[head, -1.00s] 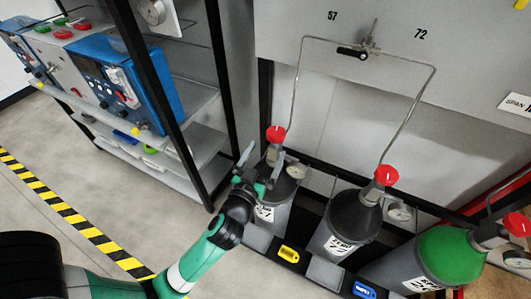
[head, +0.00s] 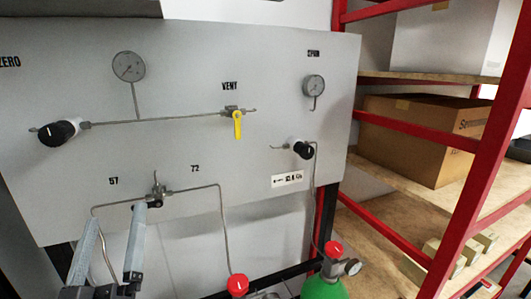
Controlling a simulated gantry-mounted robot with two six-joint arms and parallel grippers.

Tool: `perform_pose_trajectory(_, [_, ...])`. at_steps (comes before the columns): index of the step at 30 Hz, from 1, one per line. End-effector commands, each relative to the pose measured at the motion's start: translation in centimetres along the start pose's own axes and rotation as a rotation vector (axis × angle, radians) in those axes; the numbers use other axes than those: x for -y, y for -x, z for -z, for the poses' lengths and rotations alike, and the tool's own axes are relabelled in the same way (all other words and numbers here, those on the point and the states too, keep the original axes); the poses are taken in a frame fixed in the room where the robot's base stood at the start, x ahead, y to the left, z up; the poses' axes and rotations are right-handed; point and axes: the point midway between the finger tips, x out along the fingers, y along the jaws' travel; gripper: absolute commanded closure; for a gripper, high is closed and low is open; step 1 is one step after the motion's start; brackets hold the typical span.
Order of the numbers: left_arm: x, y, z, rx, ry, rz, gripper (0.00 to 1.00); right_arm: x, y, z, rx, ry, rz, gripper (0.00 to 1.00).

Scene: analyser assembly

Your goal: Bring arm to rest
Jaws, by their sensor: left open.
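My left gripper (head: 115,218) is at the lower left of the head view. Its two long grey fingers point up and are spread apart, with nothing between them. They stand in front of the lower left of the grey panel (head: 190,70). The right fingertip appears just below the valve fitting (head: 157,188) between labels 57 and 72. Whether it touches is unclear, and the fitting's lower part is hard to make out. My right gripper is not in view.
The panel carries two gauges (head: 128,66), a yellow vent handle (head: 237,125) pointing down and black knobs (head: 58,132). Red-topped cylinders, one of them green (head: 324,289), stand below. A red-framed shelf (head: 480,170) with boxes (head: 418,135) is at right.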

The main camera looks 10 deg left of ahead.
Motion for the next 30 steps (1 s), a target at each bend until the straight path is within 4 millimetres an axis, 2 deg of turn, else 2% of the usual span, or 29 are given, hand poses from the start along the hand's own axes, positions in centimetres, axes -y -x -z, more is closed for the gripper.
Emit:
perform_pose_trajectory(1, [-2.7, -1.0, 3.9, -0.053, 0.048, -0.059, 0.0, 0.0, -0.6, 0.5, 0.0, 0.0, 0.0, 0.5])
perform_pose_trajectory(4, [-7.0, -1.5, 9.8, -0.13, 0.106, -0.178, 0.0, 0.0, -1.0, 0.9, 0.0, 0.0, 0.0, 0.5])
perform_pose_trajectory(6, [-9.7, -1.1, 13.6, -0.183, 0.124, -0.264, 0.0, 0.0, -1.2, 1.1, 0.0, 0.0, 0.0, 0.5])
perform_pose_trajectory(9, [-13.2, 0.7, 17.8, -0.252, 0.09, -0.411, 0.0, 0.0, -1.1, 1.1, 0.0, 0.0, 0.0, 0.5])
perform_pose_trajectory(11, [-14.7, 1.6, 16.9, -0.239, -0.017, -0.48, 0.0, 0.0, -1.1, 1.0, 0.0, 0.0, 0.0, 0.5])
perform_pose_trajectory(13, [-15.8, -0.5, 20.0, -0.245, -0.064, -0.466, 0.0, 0.0, -4.0, 3.6, 0.004, 0.0, 0.0, 0.5])
perform_pose_trajectory(20, [-18.9, -4.9, 27.5, -0.242, -0.062, -0.463, 0.0, 0.0, -10.9, 10.1, -0.001, 0.0, 0.0, 0.5])
perform_pose_trajectory(30, [-24.4, -12.9, 41.1, -0.241, -0.062, -0.462, 0.0, -0.1, -23.2, 21.4, 0.0, 0.0, 0.0, 0.5])
